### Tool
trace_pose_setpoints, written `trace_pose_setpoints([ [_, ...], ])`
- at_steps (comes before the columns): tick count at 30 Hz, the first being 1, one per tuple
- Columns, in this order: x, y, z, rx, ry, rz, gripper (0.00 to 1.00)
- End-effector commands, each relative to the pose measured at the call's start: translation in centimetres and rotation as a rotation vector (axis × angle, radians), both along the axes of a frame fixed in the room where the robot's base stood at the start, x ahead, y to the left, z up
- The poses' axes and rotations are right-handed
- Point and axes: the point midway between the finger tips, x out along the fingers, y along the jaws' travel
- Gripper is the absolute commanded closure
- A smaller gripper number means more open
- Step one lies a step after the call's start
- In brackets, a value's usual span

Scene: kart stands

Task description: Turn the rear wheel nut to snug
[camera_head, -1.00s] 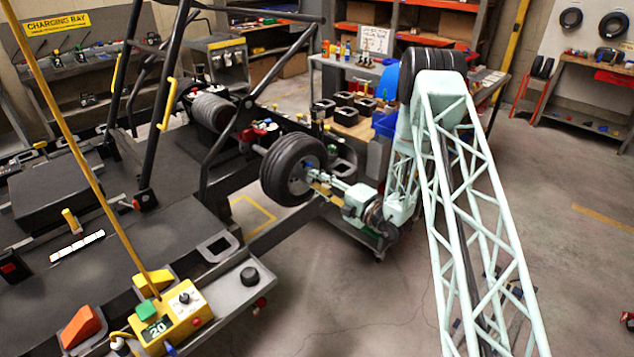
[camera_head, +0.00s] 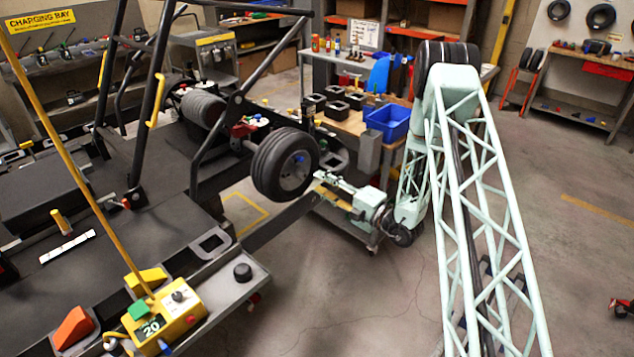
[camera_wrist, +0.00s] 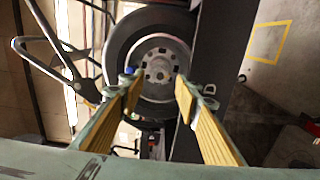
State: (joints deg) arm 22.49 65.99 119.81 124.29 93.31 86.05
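The rear wheel (camera_head: 268,170) is a black tyre with a grey hub on the kart's near rear corner. A small blue nut (camera_head: 299,159) shows on the hub face. In the wrist view the wheel (camera_wrist: 118,42) is seen nearly face-on, with dark holes around the hub centre. A blue spot (camera_wrist: 129,71), likely the nut, shows beside the tip of the left finger. My gripper (camera_head: 320,178) is just right of and below the hub, apart from the wheel. In the wrist view my gripper (camera_wrist: 158,84) has its two yellow-padded fingers apart, with nothing held between them.
A yellow control box (camera_head: 165,318) reading 20 sits on the kart stand's front corner, with a yellow pole (camera_head: 75,160) rising there. A black frame bar (camera_head: 195,160) stands left of the wheel. A cart with a blue bin (camera_head: 388,122) is behind my arm.

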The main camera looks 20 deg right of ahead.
Motion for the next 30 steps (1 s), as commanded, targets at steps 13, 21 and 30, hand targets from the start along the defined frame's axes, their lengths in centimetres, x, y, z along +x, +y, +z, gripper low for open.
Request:
trace_pose_setpoints([
  [13, -1.1, -0.8, 0.2, 0.001, -0.003, 0.000, 0.69],
  [21, -1.1, -0.7, 0.2, 0.001, -0.003, 0.000, 0.69],
  [30, -1.2, 0.0, 1.2, -0.016, -0.016, 0.022, 0.69],
])
